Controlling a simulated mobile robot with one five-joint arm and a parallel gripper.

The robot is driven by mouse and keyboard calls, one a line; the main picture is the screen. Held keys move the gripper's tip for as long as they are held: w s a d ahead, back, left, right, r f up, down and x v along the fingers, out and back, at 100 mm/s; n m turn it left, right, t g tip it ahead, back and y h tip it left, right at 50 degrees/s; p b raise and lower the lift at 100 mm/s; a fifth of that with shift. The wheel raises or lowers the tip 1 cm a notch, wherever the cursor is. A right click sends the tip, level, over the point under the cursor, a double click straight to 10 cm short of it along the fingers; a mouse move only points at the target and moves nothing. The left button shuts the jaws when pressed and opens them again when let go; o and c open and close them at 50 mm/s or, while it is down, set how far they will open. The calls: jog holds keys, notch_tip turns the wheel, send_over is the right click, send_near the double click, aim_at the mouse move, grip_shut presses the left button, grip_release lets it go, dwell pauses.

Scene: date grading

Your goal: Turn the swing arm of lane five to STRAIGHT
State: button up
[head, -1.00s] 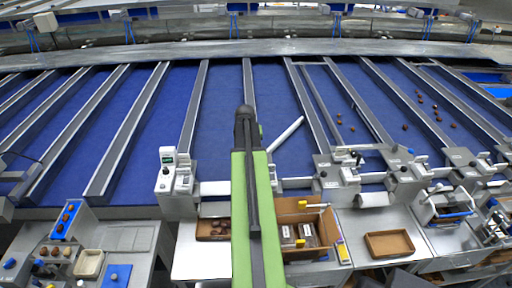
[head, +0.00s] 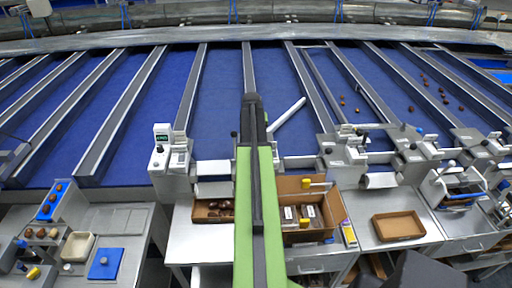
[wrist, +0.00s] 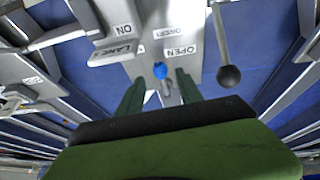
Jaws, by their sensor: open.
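A white swing arm (head: 287,115) lies slanted across a blue lane, just right of my arm in the head view. No lane number is legible in the head view. In the wrist view, a plate printed LANE (wrist: 118,54) has a number too unclear to read, and a label reads OPEN (wrist: 180,51). A small blue knob (wrist: 160,71) shows just beyond my fingertips. A lever with a black ball (wrist: 229,76) hangs right of them. My gripper (wrist: 160,88) is open, its two green fingers apart with nothing visible between them. My own arm hides part of the lane front in the head view.
Grey dividers separate the blue lanes. A station with a small display (head: 162,133) stands left of my arm. A cardboard box (head: 335,205) and a brown tray (head: 398,226) are on the right benches. Dates (head: 432,85) lie on the right lanes.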

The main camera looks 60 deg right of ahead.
jog(key=b+x, duration=0.2)
jog(key=x, duration=0.2)
jog(key=shift+d+f+b, duration=0.1)
jog(key=shift+f+b, duration=0.15)
jog(key=shift+b, duration=0.1)
jog(key=shift+r, duration=0.1)
grip_shut()
dwell(0.9)
